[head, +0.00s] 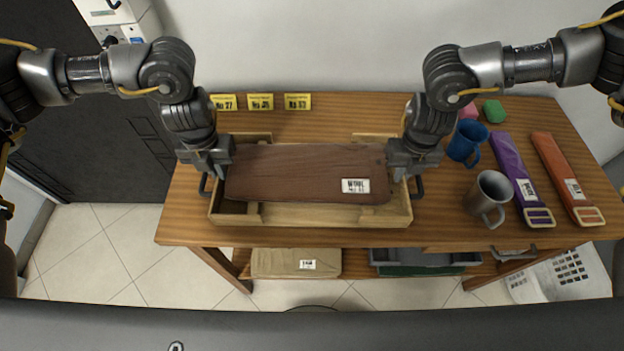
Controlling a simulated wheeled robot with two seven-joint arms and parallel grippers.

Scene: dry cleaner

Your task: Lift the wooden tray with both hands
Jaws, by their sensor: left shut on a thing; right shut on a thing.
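The wooden tray (330,214) is a light wood box with low walls, at the left and middle of the table. A dark handle shows at each end of the tray. My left gripper (208,176) is shut at the tray's left end, by the left handle. My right gripper (413,174) is shut at the right end, by the right handle (417,188). The fingertips are partly hidden. I cannot tell whether the tray touches the table.
On the wooden table (450,222), a blue mug (466,142), a grey metal mug (487,195), a purple strap (520,175) and an orange strap (565,170) lie right of the tray. Yellow number cards (260,101) stand behind it. A lower shelf holds a cardboard parcel (285,263).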

